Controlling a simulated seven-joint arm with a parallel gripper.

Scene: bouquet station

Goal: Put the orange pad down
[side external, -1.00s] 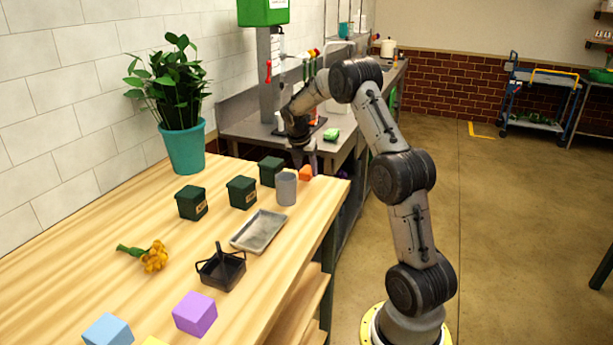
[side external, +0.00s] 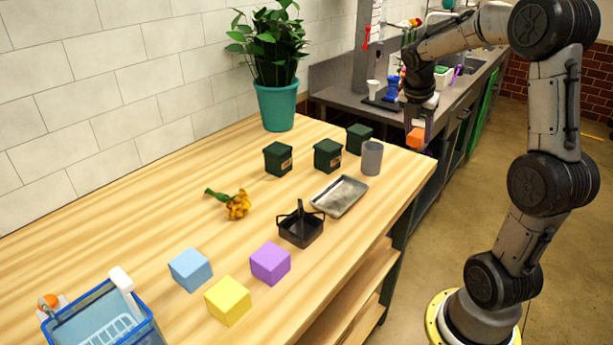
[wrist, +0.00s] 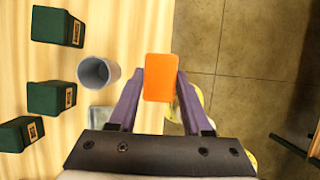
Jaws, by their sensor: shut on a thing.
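The orange pad (side external: 415,138) is held by my gripper (side external: 417,128) near the far right corner of the wooden table. In the wrist view the pad (wrist: 160,77) sits between the two purple fingers (wrist: 161,85), which touch its sides. The pad appears above the table level, by the table's right edge, with floor visible beside it. The gap beneath it is hard to judge.
A grey cup (side external: 372,158) stands just left of the pad. Dark green boxes (side external: 328,155), a metal tray (side external: 340,195) and a black basket (side external: 300,228) are on the wooden table (side external: 150,220). Coloured cubes (side external: 270,263) sit nearer.

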